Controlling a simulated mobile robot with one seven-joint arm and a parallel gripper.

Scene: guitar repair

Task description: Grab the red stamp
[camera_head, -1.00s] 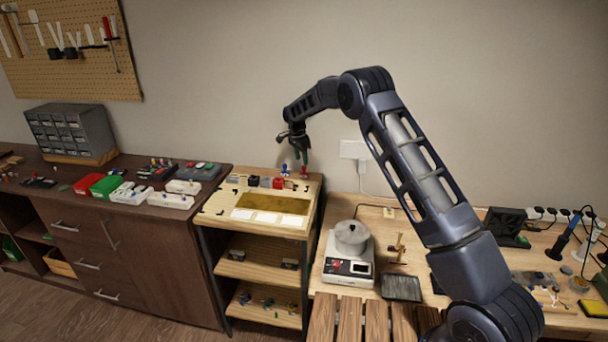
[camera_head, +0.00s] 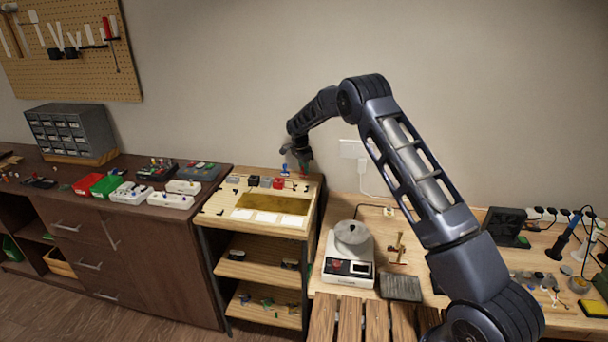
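The red stamp (camera_head: 304,174) stands at the back right of the small wooden stamp station (camera_head: 315,200), only a sliver of it showing. A blue-handled stamp (camera_head: 285,170) stands just left of it. My gripper (camera_head: 302,162) points down over the red stamp, its fingers overlapping the stamp's upper part in the picture. The fingers are small and dark, so I cannot tell whether they are open or shut, or whether they touch the stamp.
White cards (camera_head: 268,217) lie in front. A dark cabinet (camera_head: 150,250) adjoins on the left. The wall is close behind.

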